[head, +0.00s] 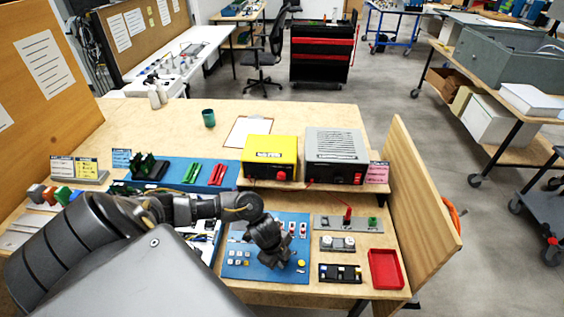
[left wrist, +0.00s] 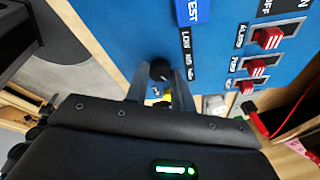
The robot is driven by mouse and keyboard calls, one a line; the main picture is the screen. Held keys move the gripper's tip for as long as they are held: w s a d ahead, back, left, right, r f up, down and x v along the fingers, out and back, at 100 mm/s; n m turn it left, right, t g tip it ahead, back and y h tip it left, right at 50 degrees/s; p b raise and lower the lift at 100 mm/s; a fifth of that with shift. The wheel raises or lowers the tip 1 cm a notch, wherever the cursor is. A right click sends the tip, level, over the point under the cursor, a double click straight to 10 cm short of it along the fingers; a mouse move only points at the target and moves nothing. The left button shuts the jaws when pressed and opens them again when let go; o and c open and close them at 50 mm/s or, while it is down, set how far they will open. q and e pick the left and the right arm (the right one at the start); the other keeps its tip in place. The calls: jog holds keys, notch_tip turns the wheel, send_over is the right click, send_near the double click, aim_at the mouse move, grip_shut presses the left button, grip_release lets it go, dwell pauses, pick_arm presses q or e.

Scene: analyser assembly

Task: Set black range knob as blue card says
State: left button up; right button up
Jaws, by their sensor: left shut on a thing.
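The blue panel (head: 240,268) lies on the bench in the head view and fills the top of the left wrist view (left wrist: 120,25). The black range knob (left wrist: 160,70) sits on it, beside white labels reading LOW and MID; a further label is partly cut off by a finger. My left gripper (left wrist: 161,82) has one finger on each side of the knob and is shut on it. In the head view my left gripper (head: 270,240) hides the knob. The blue card (head: 121,158) stands at the back left, its text too small to read. My right gripper is not in view.
The panel has red switches (left wrist: 268,38) marked ALARM and PUMP close to the gripper. A yellow box (head: 270,150) and a grey box (head: 333,145) stand behind. A red tray (head: 385,268) and a black holder (head: 340,273) lie to the right, before a wooden side wall (head: 420,190).

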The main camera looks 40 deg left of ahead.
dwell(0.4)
pick_arm(q)
jog(key=o, duration=1)
jog(key=p+v, duration=0.1)
jog(key=v, duration=0.9)
jog(key=shift+a+r+p, duration=0.1)
jog(key=shift+r+p, duration=0.25)
jog(key=shift+p, duration=0.05)
